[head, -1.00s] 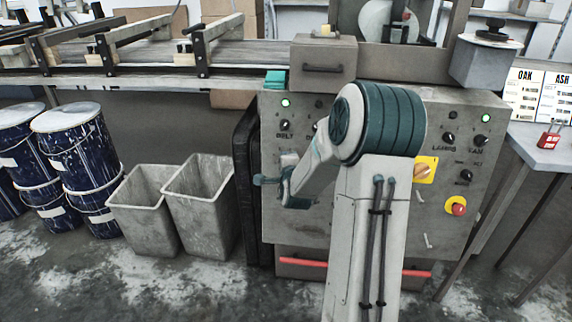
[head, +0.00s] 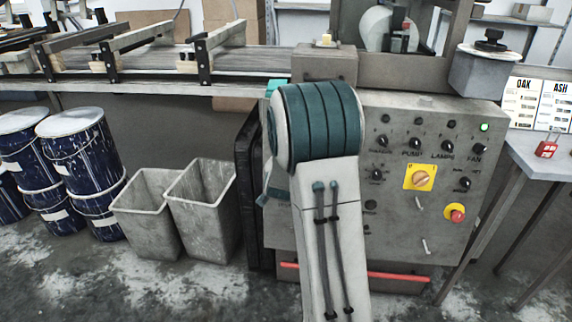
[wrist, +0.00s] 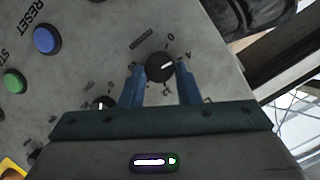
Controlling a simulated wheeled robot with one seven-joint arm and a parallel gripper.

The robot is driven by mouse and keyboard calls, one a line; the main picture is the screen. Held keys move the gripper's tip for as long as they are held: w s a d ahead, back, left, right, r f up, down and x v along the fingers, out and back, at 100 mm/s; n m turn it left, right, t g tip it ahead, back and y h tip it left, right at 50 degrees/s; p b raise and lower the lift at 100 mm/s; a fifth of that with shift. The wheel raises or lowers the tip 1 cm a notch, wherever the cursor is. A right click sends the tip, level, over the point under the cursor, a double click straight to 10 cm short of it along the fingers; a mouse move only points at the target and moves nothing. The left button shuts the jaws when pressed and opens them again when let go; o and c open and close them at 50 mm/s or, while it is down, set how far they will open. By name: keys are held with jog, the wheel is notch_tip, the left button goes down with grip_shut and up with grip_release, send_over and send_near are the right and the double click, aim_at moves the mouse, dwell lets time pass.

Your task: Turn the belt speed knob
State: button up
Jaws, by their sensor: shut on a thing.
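In the wrist view, a round black knob (wrist: 158,68) with a white pointer line sits on the grey panel, with a scale showing "0" and "4" and lettering around it. My gripper (wrist: 161,72) has its two blue fingers on opposite sides of this knob, shut on it. The white pointer points up and right, between the "0" and the "4". In the head view my arm covers the left part of the control panel (head: 400,235), so the gripper and this knob are hidden there.
The wrist view also shows a blue RESET button (wrist: 47,39), a green button (wrist: 14,82) and a smaller knob (wrist: 101,104) near the left finger. In the head view, a yellow switch (head: 420,178) and red stop button (head: 455,213) are right of my arm. Grey bins (head: 203,208) stand left.

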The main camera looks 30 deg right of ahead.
jog(key=shift+w+a+n+g+h+p, duration=0.15)
jog(key=shift+n+g+h+p, duration=0.3)
jog(key=shift+n+p, duration=1.45)
jog(key=shift+w+a+n+g+h+p, duration=0.15)
jog(key=shift+n+g+h+p, duration=0.3)
jog(key=shift+n+p, duration=1.45)
jog(key=shift+s+f+m+h+p, duration=0.1)
jog(key=shift+m+h+p, duration=0.25)
jog(key=shift+p, duration=0.2)
jog(key=o, duration=1)
jog(key=p+v, duration=0.2)
jog(key=v, duration=1.2)
jog(key=shift+d, duration=0.15)
